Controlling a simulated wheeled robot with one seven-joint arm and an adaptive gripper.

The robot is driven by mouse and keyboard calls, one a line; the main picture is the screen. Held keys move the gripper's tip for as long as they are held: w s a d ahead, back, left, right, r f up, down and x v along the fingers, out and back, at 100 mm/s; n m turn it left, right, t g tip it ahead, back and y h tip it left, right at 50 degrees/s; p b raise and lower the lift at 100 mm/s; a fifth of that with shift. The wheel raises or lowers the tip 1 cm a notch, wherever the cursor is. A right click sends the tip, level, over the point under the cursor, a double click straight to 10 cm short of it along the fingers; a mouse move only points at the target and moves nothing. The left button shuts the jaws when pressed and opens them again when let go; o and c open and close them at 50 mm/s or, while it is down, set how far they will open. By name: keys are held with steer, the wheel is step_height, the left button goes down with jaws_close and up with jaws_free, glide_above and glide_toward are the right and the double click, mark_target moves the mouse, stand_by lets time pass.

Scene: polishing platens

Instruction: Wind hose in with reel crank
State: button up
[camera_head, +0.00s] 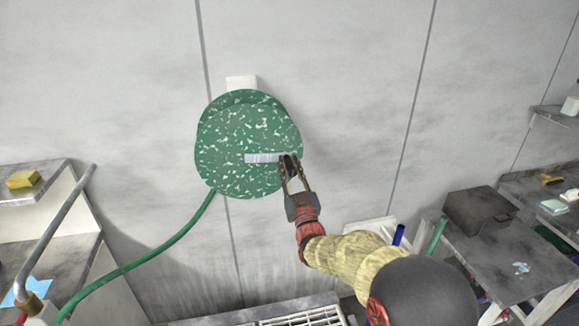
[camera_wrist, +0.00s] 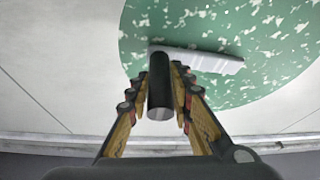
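The hose reel (camera_head: 225,130) is a green, white-speckled disc on the grey wall. A pale grey crank arm (camera_head: 262,158) reaches from near its middle to the right; it also shows in the wrist view (camera_wrist: 210,62). A black cylindrical crank handle (camera_wrist: 160,85) sticks out from the crank's end. My gripper (camera_head: 289,172) is at the reel's right side, its fingers on both sides of the handle and appearing closed on it. The green hose (camera_head: 160,248) leaves the reel's lower left and curves down to the lower left corner.
A bench with a yellow sponge (camera_head: 22,179) and a bent grey pipe (camera_head: 58,225) stand at the left. A table with a dark box (camera_head: 480,210) is at the right. A white grille (camera_head: 305,318) lies below. The wall around the reel is clear.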

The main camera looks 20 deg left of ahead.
jaws_close()
stand_by(0.6)
steer(key=shift+r+n+g+y+b, duration=0.7)
steer(key=shift+r+n+b, duration=0.5)
steer(key=shift+n, duration=0.8)
steer(key=s+a+r+n+g+y+b, duration=0.2)
steer(key=a+r+n+g, duration=0.15)
steer(key=r+n, duration=0.55)
steer(key=shift+s+a+f+n+g+h+p, duration=0.1)
steer(key=shift+s+a+n+g+h+p, duration=0.8)
steer(key=shift+a+n, duration=1.05)
steer(key=shift+s+a+f+n+g+h+p, duration=0.1)
steer(key=shift+s+a+n+g+h+p, duration=0.45)
steer(key=shift+s+a+n, duration=1.4)
steer(key=shift+s+a+n+g+h+p, duration=0.3)
steer(key=shift+a+n+g+h+p, duration=0.5)
steer(key=shift+n, duration=2.1)
steer(key=shift+a+t, duration=0.25)
steer(key=shift+t, duration=0.05)
steer(key=shift+o, duration=2.1)
jaws_free()
steer(key=shift+f, duration=0.1)
steer(key=shift+o, duration=0.5)
